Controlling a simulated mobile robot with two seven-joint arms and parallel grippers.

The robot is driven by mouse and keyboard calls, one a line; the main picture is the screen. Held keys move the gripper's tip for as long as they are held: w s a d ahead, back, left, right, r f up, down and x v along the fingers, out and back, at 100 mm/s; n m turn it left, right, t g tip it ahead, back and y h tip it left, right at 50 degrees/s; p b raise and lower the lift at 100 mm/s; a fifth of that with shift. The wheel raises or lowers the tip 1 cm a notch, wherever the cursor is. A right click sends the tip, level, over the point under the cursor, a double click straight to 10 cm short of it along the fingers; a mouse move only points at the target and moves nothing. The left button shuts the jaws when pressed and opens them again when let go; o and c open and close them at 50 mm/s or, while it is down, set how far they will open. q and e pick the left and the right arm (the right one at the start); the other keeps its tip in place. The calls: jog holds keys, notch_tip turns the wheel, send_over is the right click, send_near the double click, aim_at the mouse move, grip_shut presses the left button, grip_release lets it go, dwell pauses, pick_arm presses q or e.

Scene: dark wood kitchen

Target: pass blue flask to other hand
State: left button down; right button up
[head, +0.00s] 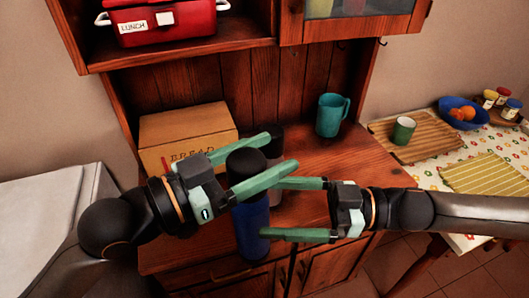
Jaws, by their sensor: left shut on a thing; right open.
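The blue flask (252,230) has a black cap (246,161) and is upright in front of the wooden cabinet. My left gripper (283,151) is shut on the flask near its top, with one green finger on each side. My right gripper (268,208) is open, to the right of the flask. Its two fingers point left, and their tips are beside or overlapping the flask's right side. I cannot tell whether they touch it. The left fingers hide part of the flask's upper body.
A bread box (187,133) and a dark-topped grey container (275,176) stand on the counter behind my grippers. A teal mug (331,115) is at the back right. A red lunch box (163,22) sits on the shelf above. A side table with a green cup (404,131) is right.

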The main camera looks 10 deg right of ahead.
jog(key=w+d+f+n+t+y, duration=0.1)
jog(key=d+f+n+t+y, duration=0.1)
jog(key=d+n+t+y, duration=0.3)
jog(key=w+f+m+t+h, duration=0.4)
jog(key=f+m+t+h, duration=0.2)
jog(key=f+m+h, duration=0.5)
jog(key=s+d+f+m+g+h, duration=0.1)
jog(key=s+f+m+g+h, duration=0.2)
jog(key=f, duration=0.8)
jog(key=s+d+f+m+g+h, duration=0.1)
jog(key=s+f+m+g+h, duration=0.2)
jog(key=f, duration=0.9)
jog(key=s+g+h, duration=0.1)
jog(key=s+h, duration=0.2)
jog(key=s, duration=0.1)
jog(key=shift+s+m, duration=0.25)
jog(key=shift+m, duration=0.05)
